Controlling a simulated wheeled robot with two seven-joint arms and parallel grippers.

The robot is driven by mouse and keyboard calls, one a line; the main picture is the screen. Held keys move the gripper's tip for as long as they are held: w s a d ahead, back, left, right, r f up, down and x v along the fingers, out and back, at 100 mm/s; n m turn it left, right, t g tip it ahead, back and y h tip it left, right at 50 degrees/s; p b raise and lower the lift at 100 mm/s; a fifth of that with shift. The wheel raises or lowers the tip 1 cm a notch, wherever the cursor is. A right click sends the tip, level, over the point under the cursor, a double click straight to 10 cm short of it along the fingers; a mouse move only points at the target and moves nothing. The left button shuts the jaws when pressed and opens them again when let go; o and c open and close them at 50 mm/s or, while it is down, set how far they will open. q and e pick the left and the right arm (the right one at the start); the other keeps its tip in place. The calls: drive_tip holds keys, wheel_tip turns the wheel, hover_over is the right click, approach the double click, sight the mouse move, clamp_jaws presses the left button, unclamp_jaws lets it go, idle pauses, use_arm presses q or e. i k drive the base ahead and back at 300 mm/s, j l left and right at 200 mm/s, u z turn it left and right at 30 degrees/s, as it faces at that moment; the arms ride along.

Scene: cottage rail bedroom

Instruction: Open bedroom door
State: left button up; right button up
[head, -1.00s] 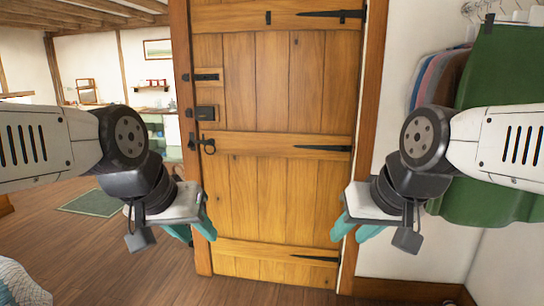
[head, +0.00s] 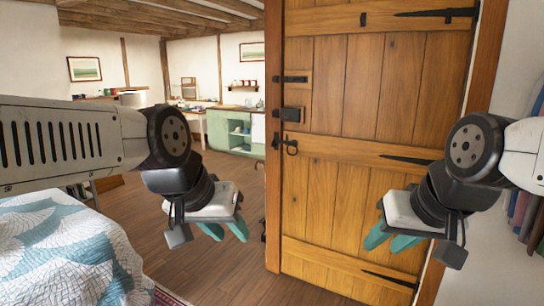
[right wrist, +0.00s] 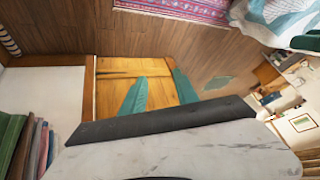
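The bedroom door (head: 360,180) is made of upright wooden planks with black strap hinges on its right side. It looks shut against its wooden frame. A black ring handle (head: 291,147) hangs on its left edge, below a dark lock box (head: 291,114) and a bolt (head: 290,79). My left gripper (head: 226,231) is open and empty, left of the door and lower than the handle. My right gripper (head: 390,241) is open and empty in front of the door's lower right part. Its two teal fingers are apart in the right wrist view (right wrist: 160,92), with the door behind them.
A bed with a blue and white quilt (head: 65,250) stands at the lower left. Clear wooden floor (head: 190,260) lies between bed and door. Left of the door frame, a room with a green cabinet (head: 232,133) shows. Clothes (head: 525,215) hang at the right edge.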

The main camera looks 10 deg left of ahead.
sight(379, 104)
drive_tip(key=i+j+u, duration=0.1)
drive_tip(key=i+u, duration=0.5)
drive_tip(key=u, duration=0.2)
drive_tip(key=i+l, duration=0.1)
drive_tip(key=i, duration=0.35)
drive_tip(key=i+l+u, duration=0.1)
drive_tip(key=i, duration=0.4)
